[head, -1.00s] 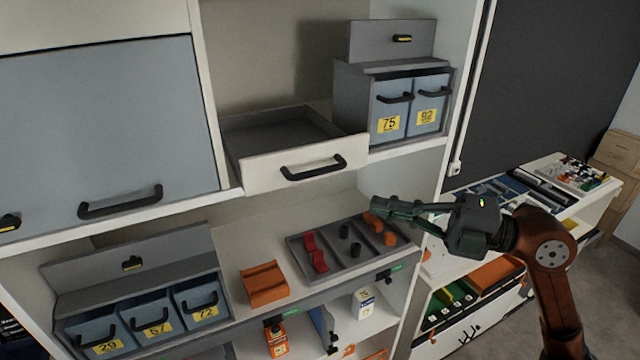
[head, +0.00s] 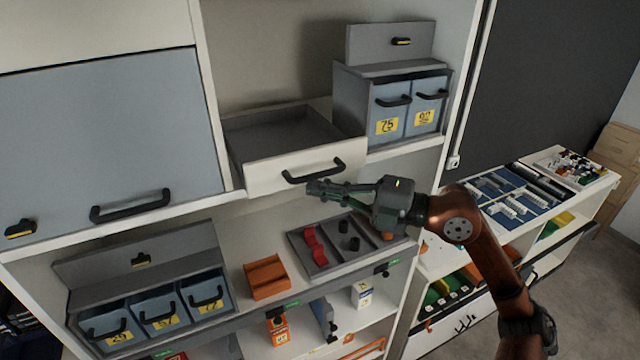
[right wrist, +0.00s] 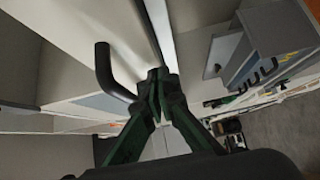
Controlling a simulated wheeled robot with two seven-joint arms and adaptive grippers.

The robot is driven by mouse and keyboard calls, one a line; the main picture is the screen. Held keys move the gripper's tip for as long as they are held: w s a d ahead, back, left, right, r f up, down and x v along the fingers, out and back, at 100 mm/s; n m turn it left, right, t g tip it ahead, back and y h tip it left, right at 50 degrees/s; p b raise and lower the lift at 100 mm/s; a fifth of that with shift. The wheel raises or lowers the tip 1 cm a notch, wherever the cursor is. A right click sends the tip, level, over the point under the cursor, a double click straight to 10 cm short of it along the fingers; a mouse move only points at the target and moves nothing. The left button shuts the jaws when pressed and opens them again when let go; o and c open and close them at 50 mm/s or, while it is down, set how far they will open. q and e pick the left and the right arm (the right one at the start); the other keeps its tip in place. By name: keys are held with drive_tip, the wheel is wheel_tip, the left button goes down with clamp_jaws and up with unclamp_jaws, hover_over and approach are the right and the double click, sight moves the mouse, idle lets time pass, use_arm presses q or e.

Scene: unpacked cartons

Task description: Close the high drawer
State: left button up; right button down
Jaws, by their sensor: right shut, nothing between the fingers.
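The high drawer (head: 262,177) is pulled out of the upper shelf, with a white front, a black bar handle (head: 314,171) and an empty grey inside. My right gripper (head: 312,188) is shut and empty, just below and in front of the handle in the head view. In the right wrist view the shut fingertips (right wrist: 158,78) are beside the black handle (right wrist: 112,72). I cannot tell if they touch the drawer front. My left gripper does not show.
A grey box with two blue bins (head: 388,126) stands right of the drawer. A blue cabinet door (head: 110,140) is at left. Below are a grey tray (head: 330,264) with red and dark pieces, an orange holder (head: 266,277) and more blue bins (head: 158,311).

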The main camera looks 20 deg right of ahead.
drive_tip(key=shift+w, duration=0.2)
drive_tip(key=shift+w+p, duration=0.4)
drive_tip(key=shift+w, duration=0.8)
